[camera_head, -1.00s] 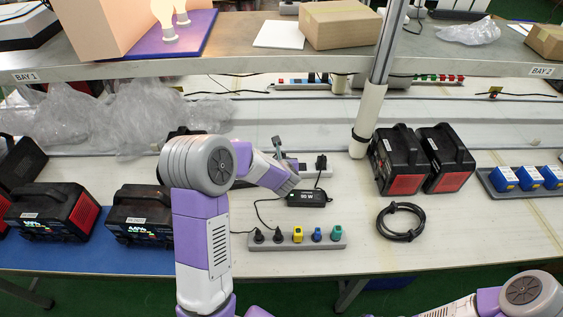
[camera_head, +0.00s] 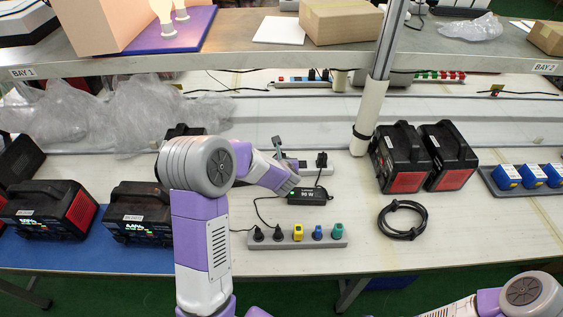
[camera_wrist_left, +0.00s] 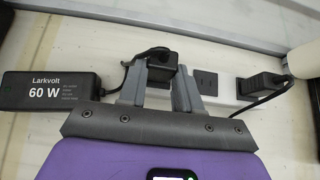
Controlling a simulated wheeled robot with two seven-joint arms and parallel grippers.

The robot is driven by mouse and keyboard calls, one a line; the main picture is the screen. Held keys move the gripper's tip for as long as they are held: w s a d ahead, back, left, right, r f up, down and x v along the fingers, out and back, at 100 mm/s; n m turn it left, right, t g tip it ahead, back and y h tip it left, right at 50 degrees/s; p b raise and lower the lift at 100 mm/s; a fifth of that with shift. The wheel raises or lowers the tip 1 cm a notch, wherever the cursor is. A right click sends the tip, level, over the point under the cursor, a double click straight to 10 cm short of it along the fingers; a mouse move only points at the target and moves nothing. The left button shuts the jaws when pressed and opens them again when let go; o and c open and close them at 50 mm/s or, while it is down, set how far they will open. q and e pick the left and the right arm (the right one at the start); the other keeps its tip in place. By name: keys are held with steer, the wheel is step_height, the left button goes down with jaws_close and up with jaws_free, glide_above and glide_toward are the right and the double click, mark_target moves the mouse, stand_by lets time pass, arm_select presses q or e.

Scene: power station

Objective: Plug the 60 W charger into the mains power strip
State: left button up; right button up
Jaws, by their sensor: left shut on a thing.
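My left gripper (camera_wrist_left: 158,85) is shut on a black plug (camera_wrist_left: 161,62) with its cable looping off to the left. The 60 W charger brick (camera_wrist_left: 48,90), black and labelled Larkvolt, lies left of the gripper in the wrist view; my arm hides it in the head view. The white mains power strip (camera_wrist_left: 226,88) runs behind and right of the gripper, with open sockets beside the held plug. I cannot tell whether the plug is seated or just above the strip. In the head view the left gripper (camera_head: 283,163) is at the strip's left part (camera_head: 311,170). My right gripper is out of frame.
Another black plug (camera_wrist_left: 264,84) sits in the strip to the right. A 90 W brick (camera_head: 311,196) and a grey strip with coloured plugs (camera_head: 275,241) lie in front. A coiled black cable (camera_head: 403,220), a white post (camera_head: 368,115) and black-and-red units (camera_head: 400,160) stand to the right.

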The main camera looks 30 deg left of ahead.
arm_select(q)
steer(key=shift+f+b, duration=0.25)
steer(key=shift+b, duration=0.1)
stand_by(0.4)
steer(key=o, duration=1.2)
steer(key=shift+c, duration=0.2)
steer(key=p+v, duration=0.1)
steer(key=v, duration=0.6)
steer(key=shift+s+r+p, duration=0.2)
steer(key=shift+s+p, duration=0.05)
steer(key=shift+p, duration=0.05)
steer(key=shift+d, duration=0.1)
